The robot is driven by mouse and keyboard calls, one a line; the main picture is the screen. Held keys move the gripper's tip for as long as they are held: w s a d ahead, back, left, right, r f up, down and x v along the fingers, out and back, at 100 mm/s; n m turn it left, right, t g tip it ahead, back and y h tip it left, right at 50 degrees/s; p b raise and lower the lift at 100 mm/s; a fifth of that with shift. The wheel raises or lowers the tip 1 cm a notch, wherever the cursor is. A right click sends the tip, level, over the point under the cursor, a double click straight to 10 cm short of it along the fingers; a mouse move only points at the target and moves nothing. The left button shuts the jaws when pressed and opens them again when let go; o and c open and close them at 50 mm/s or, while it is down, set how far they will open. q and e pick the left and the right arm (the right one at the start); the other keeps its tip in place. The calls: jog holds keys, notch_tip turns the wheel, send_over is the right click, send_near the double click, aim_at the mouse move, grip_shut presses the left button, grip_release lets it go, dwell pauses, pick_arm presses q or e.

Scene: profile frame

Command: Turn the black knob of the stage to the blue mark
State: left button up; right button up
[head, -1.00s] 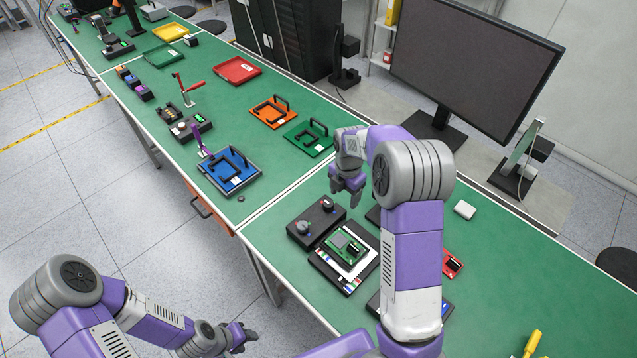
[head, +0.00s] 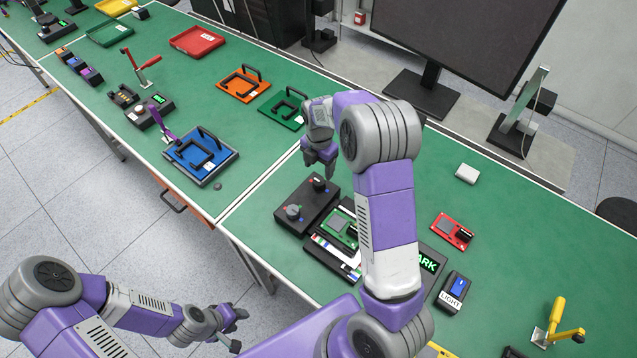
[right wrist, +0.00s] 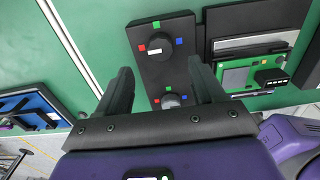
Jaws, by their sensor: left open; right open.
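The stage (head: 304,207) is a black box with two knobs on the table. Its black knob (head: 319,183) is at the far end and its grey knob (head: 293,211) at the near end. My left gripper (head: 241,328) is open and empty, off the table's near edge.
A frame with a green circuit board (head: 335,231) lies close beside the stage. A red board (head: 452,231), a light box (head: 453,291) and a white block (head: 467,174) are further right. A blue tray (head: 222,164) is left. Bare table lies beyond the stage.

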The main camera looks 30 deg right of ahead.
aim_at(319, 181)
notch_tip(319, 181, down, 7)
jog(key=shift+f, duration=0.1)
dwell(0.3)
jog(key=c, duration=1.1)
jog(key=shift+o, duration=0.2)
